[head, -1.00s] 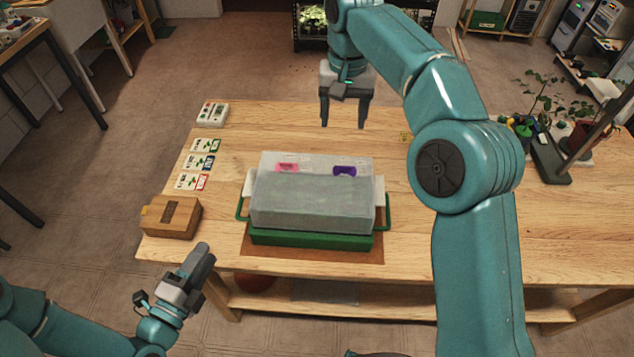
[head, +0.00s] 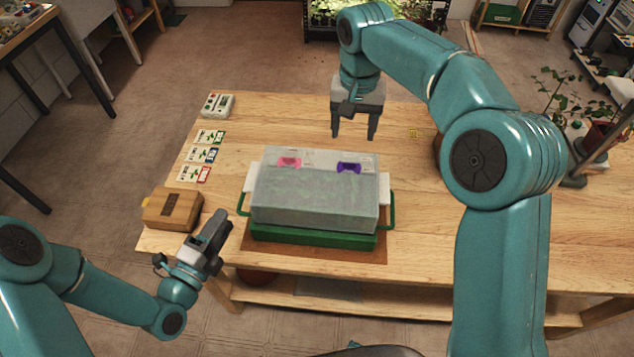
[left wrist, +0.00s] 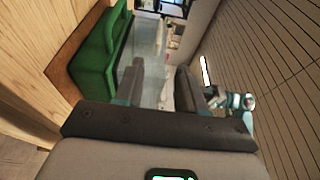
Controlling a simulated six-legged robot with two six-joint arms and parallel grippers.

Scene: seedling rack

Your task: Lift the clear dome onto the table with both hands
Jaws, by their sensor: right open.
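The clear dome (head: 315,205) is a frosted, boxy cover seated on the green tray (head: 310,237) in the middle of the table. White tabs show at both its ends, and a pink and a purple piece show near its far top edge. In the left wrist view, the dome (left wrist: 147,38) and tray (left wrist: 97,60) lie beyond my fingers. My left gripper (head: 217,226) is at the table's front edge, left of the tray and apart from it. Its fingers stand apart and empty in the wrist view (left wrist: 160,80). My right gripper (head: 354,134) is open and empty, pointing down behind the dome.
A brown cardboard box (head: 172,209) sits left of the tray, close to my left gripper. Several seed cards (head: 203,155) and a grey-white device (head: 218,105) lie along the left edge. Plants stand at far right.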

